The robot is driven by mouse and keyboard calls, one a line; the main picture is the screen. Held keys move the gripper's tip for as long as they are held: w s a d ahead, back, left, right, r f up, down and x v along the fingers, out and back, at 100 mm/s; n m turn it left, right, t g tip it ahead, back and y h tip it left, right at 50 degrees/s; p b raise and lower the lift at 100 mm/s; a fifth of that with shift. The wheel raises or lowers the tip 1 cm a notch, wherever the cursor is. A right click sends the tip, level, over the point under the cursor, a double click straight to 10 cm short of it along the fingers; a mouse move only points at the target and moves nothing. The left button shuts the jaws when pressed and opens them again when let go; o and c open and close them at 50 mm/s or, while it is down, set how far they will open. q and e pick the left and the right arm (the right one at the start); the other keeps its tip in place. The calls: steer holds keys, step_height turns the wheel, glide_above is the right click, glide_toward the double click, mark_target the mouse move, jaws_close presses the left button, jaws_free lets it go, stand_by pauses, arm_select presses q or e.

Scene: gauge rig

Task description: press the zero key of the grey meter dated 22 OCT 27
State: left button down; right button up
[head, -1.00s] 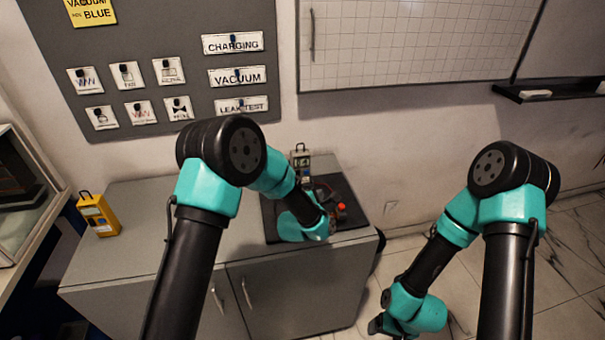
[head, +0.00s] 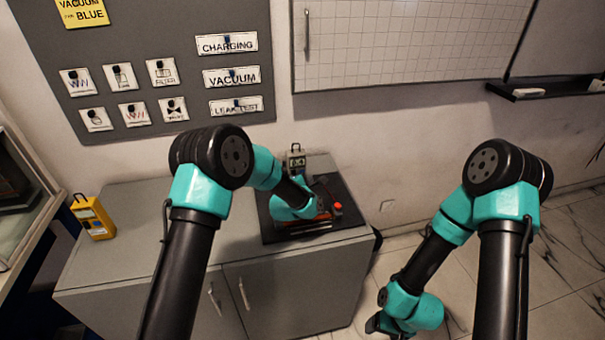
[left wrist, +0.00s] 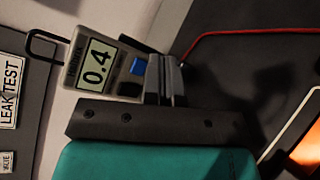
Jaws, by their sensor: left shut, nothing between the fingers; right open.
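The grey meter (head: 297,160) stands upright at the back of the cabinet top, by the wall. In the left wrist view, the meter (left wrist: 98,62) shows 0.4 on its display, with a blue key (left wrist: 138,67) and a dark key (left wrist: 129,89) below it. No date is readable on it. My left gripper (left wrist: 170,68) is shut and empty, its fingertips close beside the keys; contact cannot be told. In the head view my left wrist hides its fingers. My right gripper (head: 374,324) is open and empty, low in front of the cabinet's right side.
A yellow meter (head: 92,217) stands on the left of the grey cabinet top (head: 150,215). A dark mat (head: 352,217) under my left wrist bears a red-and-black item (head: 337,208). A grey board with labelled tags (head: 185,60) hangs on the wall.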

arm_select(q)
steer(key=shift+w+a, duration=0.15)
steer(key=shift+w, duration=0.4)
stand_by(1.7)
steer(key=shift+w+a, duration=0.1)
steer(key=shift+w, duration=0.3)
steer(key=shift+w+a, duration=0.15)
steer(key=shift+w, duration=0.4)
stand_by(0.9)
steer(key=shift+s, duration=0.15)
steer(key=shift+s+d, duration=0.25)
steer(key=shift+s, duration=0.6)
steer(key=shift+s+d, duration=0.25)
steer(key=shift+s, duration=0.55)
steer(key=shift+s+d, duration=0.2)
steer(key=shift+s, duration=0.6)
steer(key=shift+s+d, duration=0.25)
steer(key=shift+s, duration=0.55)
